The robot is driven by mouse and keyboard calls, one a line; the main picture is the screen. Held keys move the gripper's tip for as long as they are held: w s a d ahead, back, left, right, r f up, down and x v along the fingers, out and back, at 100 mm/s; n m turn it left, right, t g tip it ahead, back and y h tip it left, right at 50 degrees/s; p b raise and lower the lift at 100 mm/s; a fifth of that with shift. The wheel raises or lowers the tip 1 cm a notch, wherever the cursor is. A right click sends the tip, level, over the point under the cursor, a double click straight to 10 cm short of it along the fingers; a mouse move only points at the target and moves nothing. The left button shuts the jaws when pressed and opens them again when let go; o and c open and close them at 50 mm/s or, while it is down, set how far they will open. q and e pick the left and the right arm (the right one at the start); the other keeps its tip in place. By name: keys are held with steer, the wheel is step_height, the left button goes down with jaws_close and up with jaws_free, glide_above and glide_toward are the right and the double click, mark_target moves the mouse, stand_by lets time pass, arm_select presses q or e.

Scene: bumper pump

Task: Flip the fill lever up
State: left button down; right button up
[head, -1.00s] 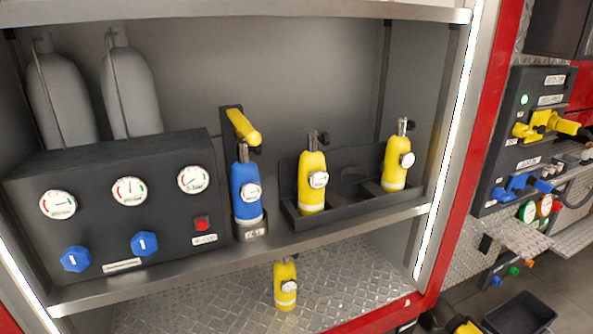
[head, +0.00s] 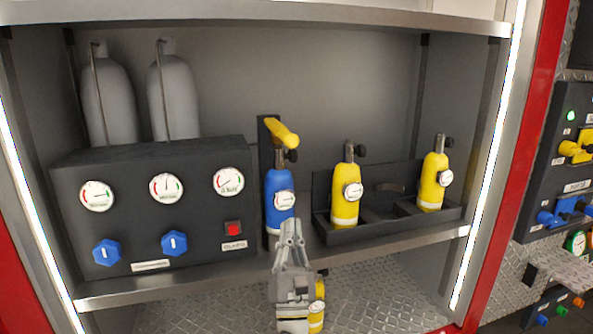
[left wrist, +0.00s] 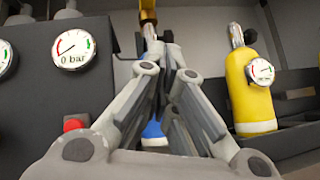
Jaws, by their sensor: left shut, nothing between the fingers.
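The fill lever is a yellow handle (head: 284,134) on a dark upright post, above a blue bottle (head: 279,192) with a gauge. It slants down toward me and to the right. Part of it shows at the top edge of the left wrist view (left wrist: 148,12). My left gripper (head: 291,226) is shut and empty, pointing up in front of the blue bottle's lower part, below the lever and apart from it. In the left wrist view its fingers (left wrist: 165,45) hide most of the bottle. My right gripper is not in view.
A black panel (head: 135,235) with gauges, blue knobs and a red button (head: 233,228) stands left of the bottle. Two yellow bottles (head: 346,192) (head: 433,180) stand in a black rack on the right. Another yellow bottle (head: 317,312) is on the lower shelf, partly behind my gripper.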

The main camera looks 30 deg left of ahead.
arm_select(q)
steer(key=r+n+y, duration=0.1)
steer(key=s+r+n+g+y, duration=0.1)
steer(key=n, duration=0.1)
steer(key=shift+s+a, duration=0.1)
steer(key=shift+a, duration=0.1)
steer(key=p, duration=0.4)
glide_toward(280, 133)
steer(key=w+a+f, duration=0.2)
steer(key=w+a, duration=0.1)
steer(key=w, duration=0.1)
steer(key=r+p, duration=0.2)
steer(key=r, duration=0.1)
steer(key=shift+d+r, duration=0.3)
steer(key=shift+d, duration=0.1)
